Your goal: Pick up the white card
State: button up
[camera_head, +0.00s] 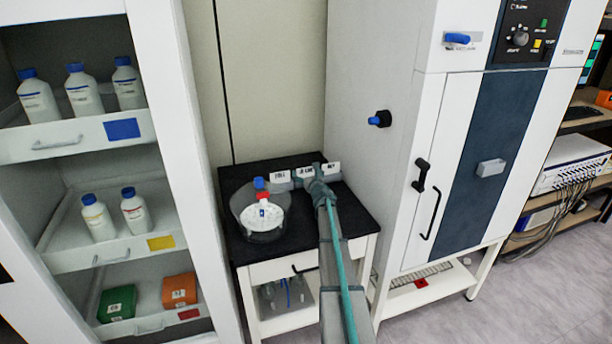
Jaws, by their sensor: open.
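Three small white cards with dark lettering stand in a row at the back of a black-topped table (285,255): a left card (280,176), a middle card (304,173) and a right card (332,167). The lettering is too small to read surely. My gripper (317,172) is at the row, around the gap between the middle and right cards, and hides part of that area. It is open. Its fingertips are small and partly hidden, so I cannot tell whether they touch a card.
A round clear vessel (248,222) with a white top and red and blue knobs stands left of my arm. A shelf unit with bottles (83,92) is at left. A tall white freeze dryer cabinet (390,190) stands close on the right.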

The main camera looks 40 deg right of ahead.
jog(key=c, duration=0.8)
jog(key=shift+r, duration=0.5)
notch_tip(320, 180, up, 3)
jog(key=shift+f+p, duration=0.15)
jog(key=shift+p, duration=0.9)
jog(key=s+a+r, duration=0.2)
jog(key=s+r, duration=0.1)
jog(key=s, duration=0.1)
jog(key=s+a+r+p, duration=0.1)
jog(key=s+a+r, duration=0.1)
jog(key=s+r, duration=0.1)
jog(key=s+a+r+p, duration=0.1)
jog(key=s+a+r, duration=0.2)
jog(key=s, duration=0.2)
jog(key=shift+r, duration=0.15)
jog(key=o, duration=0.4)
jog(key=c, duration=0.8)
